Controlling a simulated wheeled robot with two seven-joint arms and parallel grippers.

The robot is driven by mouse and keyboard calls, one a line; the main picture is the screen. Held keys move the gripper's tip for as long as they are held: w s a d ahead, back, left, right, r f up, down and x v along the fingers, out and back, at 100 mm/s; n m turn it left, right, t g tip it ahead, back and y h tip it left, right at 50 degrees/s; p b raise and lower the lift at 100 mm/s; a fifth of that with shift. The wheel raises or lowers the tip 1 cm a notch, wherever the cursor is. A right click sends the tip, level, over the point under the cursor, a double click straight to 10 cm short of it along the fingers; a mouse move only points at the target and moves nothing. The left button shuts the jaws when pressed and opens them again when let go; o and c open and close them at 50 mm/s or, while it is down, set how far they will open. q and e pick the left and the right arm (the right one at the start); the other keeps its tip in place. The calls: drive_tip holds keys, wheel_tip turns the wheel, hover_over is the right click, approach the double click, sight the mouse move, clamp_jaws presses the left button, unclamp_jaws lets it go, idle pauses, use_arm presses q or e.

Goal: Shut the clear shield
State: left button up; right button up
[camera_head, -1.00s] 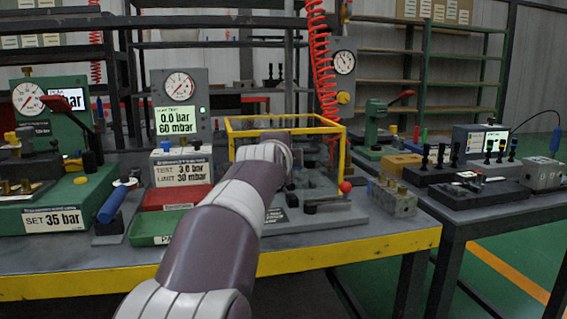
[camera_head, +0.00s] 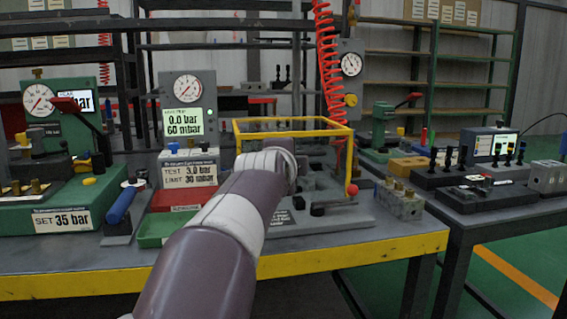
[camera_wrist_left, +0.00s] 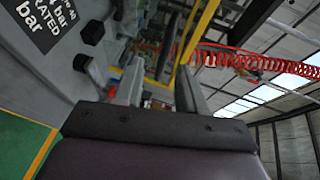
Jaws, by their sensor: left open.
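The clear shield (camera_head: 350,150) is a see-through guard with yellow frame bars around the test station on the bench. A red ball knob (camera_head: 352,189) is at its lower right front corner. My left arm crosses in front of the shield, its wrist over the left part of the frame. The arm hides the left gripper in the head view. Yellow bars (camera_wrist_left: 192,35) show beyond the fingers. I cannot tell whether they touch. My right gripper is out of view.
A gauge panel (camera_head: 188,105) stands left of the shield, above a green tray (camera_head: 155,229). A blue-handled tool (camera_head: 122,205) lies farther left. A metal valve block (camera_head: 400,203) sits right of the shield. A red coiled hose (camera_head: 328,70) hangs behind.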

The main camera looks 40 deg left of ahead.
use_arm(q)
drive_tip(key=v, duration=0.8)
drive_tip(key=shift+s+d, duration=0.2)
